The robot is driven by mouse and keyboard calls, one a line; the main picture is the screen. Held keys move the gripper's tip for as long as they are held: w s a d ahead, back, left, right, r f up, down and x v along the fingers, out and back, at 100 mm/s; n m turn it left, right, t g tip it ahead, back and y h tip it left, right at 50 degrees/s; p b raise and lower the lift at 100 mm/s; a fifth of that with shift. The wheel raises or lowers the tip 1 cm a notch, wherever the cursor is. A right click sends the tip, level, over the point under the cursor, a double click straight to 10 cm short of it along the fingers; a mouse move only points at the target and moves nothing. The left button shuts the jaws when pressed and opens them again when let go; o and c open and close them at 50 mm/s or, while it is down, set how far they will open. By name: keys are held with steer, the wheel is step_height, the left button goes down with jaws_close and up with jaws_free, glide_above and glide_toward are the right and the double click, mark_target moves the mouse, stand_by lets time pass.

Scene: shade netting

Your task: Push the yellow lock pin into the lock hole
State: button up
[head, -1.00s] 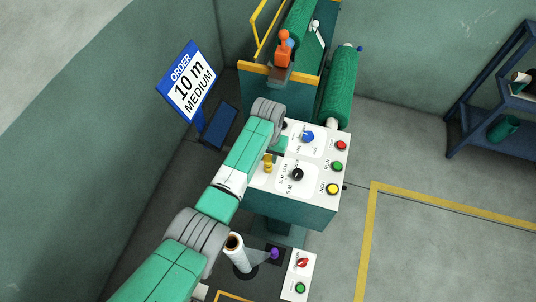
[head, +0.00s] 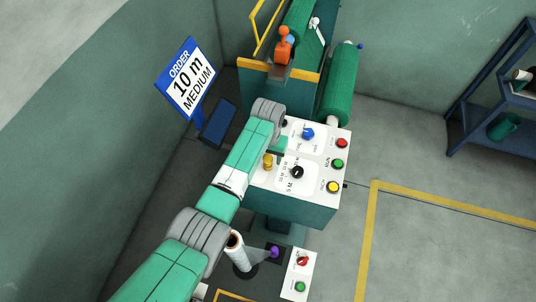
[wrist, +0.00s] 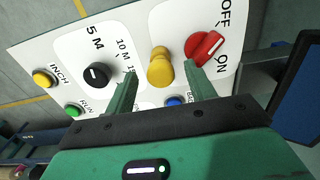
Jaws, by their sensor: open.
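The yellow lock pin (head: 268,161) stands on the white control panel (head: 262,184), near its left edge in the head view. In the wrist view the yellow lock pin (wrist: 160,68) shows as a round-headed knob seen from above. My gripper (wrist: 162,74) is open, with one finger on each side of the pin in the picture. I see gaps between the pin and both fingers. I cannot tell how far the fingertips are above the panel. The lock hole cannot be made out. In the head view my arm mostly hides the gripper.
A black dial (wrist: 96,75) and a red OFF/ON switch (wrist: 204,47) flank the pin in the wrist view. A blue knob (head: 308,133), red button (head: 342,143), green button (head: 338,164) and yellow button (head: 333,187) are on the panel. Open floor lies to the right.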

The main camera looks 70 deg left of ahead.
mark_target(268, 157)
step_height(268, 157, up, 8)
steer(key=shift+f, duration=0.15)
stand_by(0.7)
